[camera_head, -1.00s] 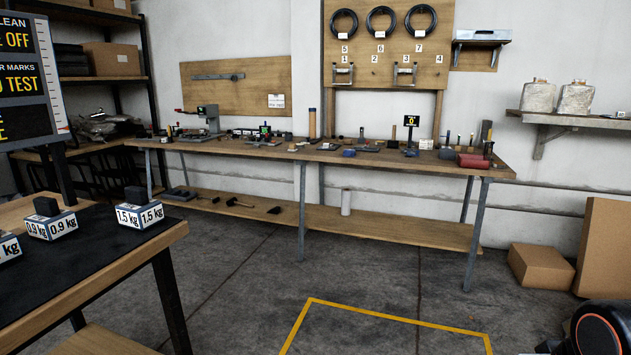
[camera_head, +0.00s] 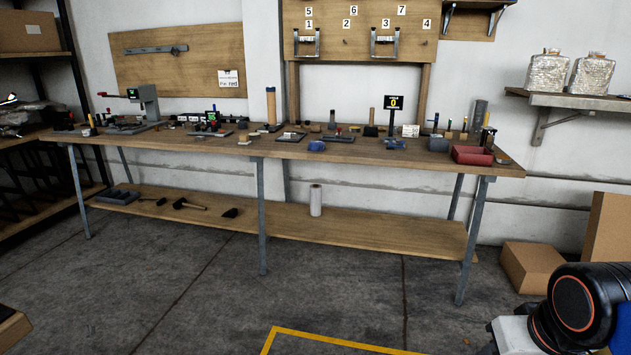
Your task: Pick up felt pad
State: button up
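I cannot make out a felt pad for certain in the head view. Many small items stand along the long wooden workbench (camera_head: 330,150), too small to name surely. Among them are a grey-and-white block (camera_head: 291,137), a blue item (camera_head: 316,146) and a red tray (camera_head: 473,155) near the right end. Part of my arm shows at the lower right, dark with an orange ring. My gripper is not in view.
A lower shelf (camera_head: 380,231) holds a white roll (camera_head: 316,200) and black-headed tools. A cardboard box (camera_head: 530,267) stands on the floor at right. Yellow tape (camera_head: 330,340) marks the floor. A wooden corner (camera_head: 12,326) shows at lower left. Open concrete floor lies before the bench.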

aim_at(243, 138)
jog(key=i+u, duration=0.15)
jog(key=i, duration=0.4)
jog(key=i+l+u, duration=0.15)
jog(key=i, duration=0.45)
jog(key=i+l+u, duration=0.15)
jog(key=i, duration=0.4)
jog(key=l, duration=0.1)
